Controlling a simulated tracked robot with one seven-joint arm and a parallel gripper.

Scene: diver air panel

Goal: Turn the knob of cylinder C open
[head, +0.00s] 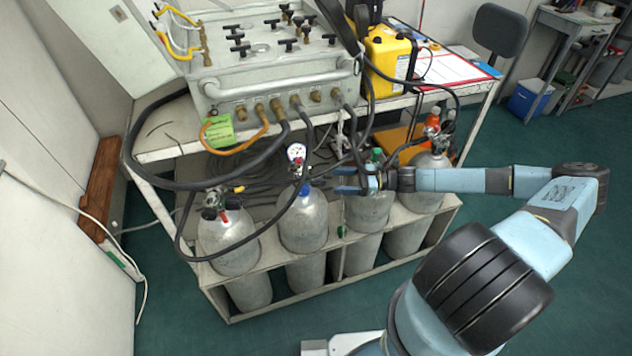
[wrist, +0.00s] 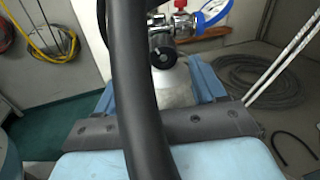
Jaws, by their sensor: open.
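Four grey cylinders stand in a row in the rack: the first (head: 228,245), the second (head: 303,222), the third (head: 369,212) and the fourth (head: 424,200) from the left. I cannot read a letter C on any of them. My gripper (head: 340,181) is open, level, and points left between the second and third cylinder tops in the head view. In the wrist view, a round black knob (wrist: 165,53) on a valve above a grey cylinder shows ahead, between the spread blue fingers and apart from them. A black hose crosses in front and hides part of the valve.
Black hoses (head: 259,231) hang from the grey panel box (head: 275,88) past the cylinder tops. The cart shelf (head: 160,148) lies above and behind the cylinders. A yellow case (head: 388,55) stands on it. Green floor (head: 290,333) is clear before the rack.

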